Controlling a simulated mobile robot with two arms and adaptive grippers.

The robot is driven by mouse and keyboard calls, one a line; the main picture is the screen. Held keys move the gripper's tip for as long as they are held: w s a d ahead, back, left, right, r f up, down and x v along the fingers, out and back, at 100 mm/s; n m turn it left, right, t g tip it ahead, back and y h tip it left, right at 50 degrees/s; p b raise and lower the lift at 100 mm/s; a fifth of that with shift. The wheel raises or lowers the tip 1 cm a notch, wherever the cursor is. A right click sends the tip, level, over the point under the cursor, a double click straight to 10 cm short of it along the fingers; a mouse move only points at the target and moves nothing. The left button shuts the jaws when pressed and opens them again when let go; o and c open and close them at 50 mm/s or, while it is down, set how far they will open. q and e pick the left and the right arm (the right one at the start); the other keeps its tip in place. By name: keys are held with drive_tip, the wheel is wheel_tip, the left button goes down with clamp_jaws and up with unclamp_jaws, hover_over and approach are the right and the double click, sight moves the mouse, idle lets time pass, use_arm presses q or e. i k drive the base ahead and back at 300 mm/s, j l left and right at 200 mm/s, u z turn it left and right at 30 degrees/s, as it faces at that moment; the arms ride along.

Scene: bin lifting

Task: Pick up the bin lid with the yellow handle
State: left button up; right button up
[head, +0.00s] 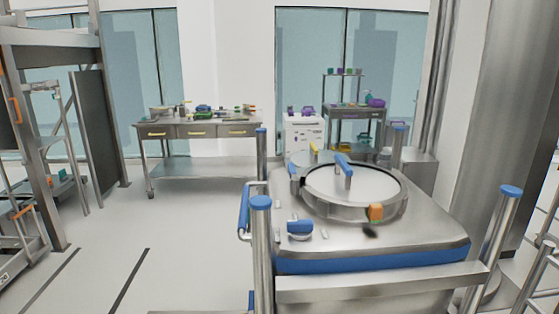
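A round metal lid (375,183) lies flat in a raised ring on top of a steel cart or bin unit (420,240) at right of centre in the head view. The bar handle (344,168) on this lid looks blue. A small yellow part (314,149) shows just behind the ring; I cannot tell whether it is a handle. An orange block-like part (375,211) sits on the ring's near side. No other lid is clearly visible. Neither of my grippers is in view.
The unit has upright posts with blue caps (261,202) and a blue side handle (243,209). A steel table (197,146) with loose items stands at the back. A shelf cart (352,114) stands behind the unit. A metal frame (90,110) is at left. Floor (195,240) between is clear.

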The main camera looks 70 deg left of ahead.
sight(312, 156)
drive_tip(key=u, duration=2.1)
drive_tip(key=i+j+u, duration=0.1)
drive_tip(key=j, duration=0.25)
drive_tip(key=i+j+u, duration=0.15)
drive_tip(key=j, duration=0.2)
drive_tip(key=i+j+u, duration=0.35)
drive_tip(key=i+j, duration=0.35)
drive_tip(key=i+j+u, duration=0.35)
drive_tip(key=i+j, duration=0.35)
drive_tip(key=i+z, duration=0.3)
drive_tip(key=i, duration=0.15)
drive_tip(key=i+z, duration=0.3)
drive_tip(key=i, duration=0.15)
drive_tip(key=i+j+z, duration=0.15)
drive_tip(key=i+z, duration=0.15)
drive_tip(key=i, duration=0.15)
drive_tip(key=i+j+z, duration=0.25)
drive_tip(key=i+j, duration=0.05)
drive_tip(key=i, duration=0.1)
